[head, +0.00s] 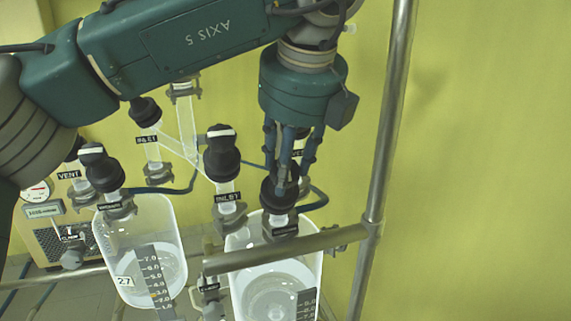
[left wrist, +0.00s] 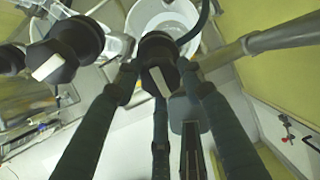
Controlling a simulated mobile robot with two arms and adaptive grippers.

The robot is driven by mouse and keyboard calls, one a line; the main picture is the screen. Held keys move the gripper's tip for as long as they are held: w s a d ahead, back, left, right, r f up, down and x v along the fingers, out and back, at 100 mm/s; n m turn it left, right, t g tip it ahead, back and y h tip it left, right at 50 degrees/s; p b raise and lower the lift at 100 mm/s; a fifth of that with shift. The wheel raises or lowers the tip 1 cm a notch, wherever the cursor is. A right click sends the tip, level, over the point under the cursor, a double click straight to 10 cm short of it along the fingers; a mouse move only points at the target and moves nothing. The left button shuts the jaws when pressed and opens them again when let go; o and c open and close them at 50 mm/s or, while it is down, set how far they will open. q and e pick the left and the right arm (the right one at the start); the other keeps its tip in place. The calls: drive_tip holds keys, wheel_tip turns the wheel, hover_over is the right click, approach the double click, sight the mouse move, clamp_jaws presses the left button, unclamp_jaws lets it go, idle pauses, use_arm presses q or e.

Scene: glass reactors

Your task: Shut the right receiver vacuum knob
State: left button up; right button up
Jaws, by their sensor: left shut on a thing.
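The right receiver (head: 273,270) is a clear glass vessel at the lower middle of the head view. The black vacuum knob (head: 279,200) sits on its top, above a small dark label I cannot read clearly. My left gripper (head: 288,178) points down over this knob with its fingers shut around it, partly hiding it. In the left wrist view the black knob (left wrist: 157,50) with a white bar sits between the three fingertips (left wrist: 159,76). The bar runs nearly upright in that picture, leaning slightly. My right gripper is in neither view.
The black INLET knob (head: 222,160) stands close to the left of the gripper. A steel rail (head: 270,250) crosses in front of the receiver and joins an upright pole (head: 386,150). The left receiver (head: 140,235) carries another black knob (head: 103,172). A blue hose (head: 316,200) curves close by.

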use_arm(q)
drive_tip(key=m, duration=0.4)
drive_tip(key=shift+d+p, duration=0.1)
drive_tip(key=shift+p, duration=0.25)
drive_tip(key=m+y, duration=0.1)
drive_tip(key=m, duration=0.2)
drive_tip(key=shift+m+p, duration=0.4)
drive_tip(key=m+p, duration=0.1)
drive_tip(key=m, duration=0.3)
drive_tip(key=shift+f, duration=0.1)
drive_tip(key=shift+m+y, duration=0.4)
drive_tip(key=shift+m, duration=1.3)
drive_tip(key=shift+s+f, duration=0.1)
drive_tip(key=o, duration=1.1)
drive_tip(key=shift+d+r, duration=0.1)
drive_tip(key=shift+r, duration=0.3)
drive_tip(key=v, duration=1.1)
drive_tip(key=shift+s, duration=0.4)
